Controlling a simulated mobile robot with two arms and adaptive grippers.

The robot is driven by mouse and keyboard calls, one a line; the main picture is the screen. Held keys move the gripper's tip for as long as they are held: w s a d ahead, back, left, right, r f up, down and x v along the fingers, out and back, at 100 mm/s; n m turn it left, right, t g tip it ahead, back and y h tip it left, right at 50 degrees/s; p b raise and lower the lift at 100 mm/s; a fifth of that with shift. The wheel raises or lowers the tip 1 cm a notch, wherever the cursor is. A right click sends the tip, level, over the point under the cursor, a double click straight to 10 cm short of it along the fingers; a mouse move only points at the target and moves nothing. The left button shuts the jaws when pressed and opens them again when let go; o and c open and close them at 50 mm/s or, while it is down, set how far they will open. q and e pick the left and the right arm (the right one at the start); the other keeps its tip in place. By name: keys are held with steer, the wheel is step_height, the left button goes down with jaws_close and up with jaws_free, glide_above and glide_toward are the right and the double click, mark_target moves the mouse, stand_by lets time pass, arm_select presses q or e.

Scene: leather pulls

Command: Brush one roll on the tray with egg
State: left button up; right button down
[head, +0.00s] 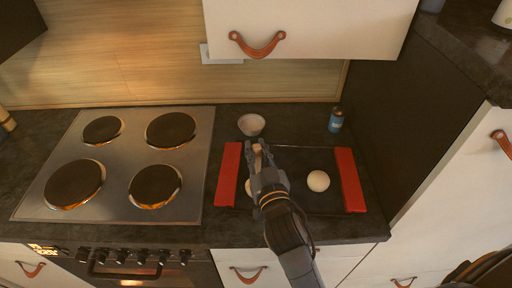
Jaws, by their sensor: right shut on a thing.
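A dark tray (305,157) with a red strip at each side lies on the counter right of the stove. A pale round roll (318,181) sits on its right half. Another pale roll (248,188) is mostly hidden behind my right gripper (258,157). That gripper is over the left part of the tray, shut on a thin light-wood thing (257,150), which looks like a brush handle. Its bristles are hidden, so I cannot tell whether they touch a roll. A small pale bowl (251,124) stands behind the tray; its contents are not clear. My left gripper is not in view.
A stove (120,165) with dark round plates fills the left. A small blue container (336,120) stands behind the tray's right end. A white cabinet with a leather pull (257,45) hangs above the back. A tall dark panel (425,110) bounds the right.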

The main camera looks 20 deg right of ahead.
steer(key=shift+s, duration=0.1)
stand_by(0.3)
step_height(320, 180, up, 6)
steer(key=p, duration=0.6)
steer(key=shift+r, duration=0.1)
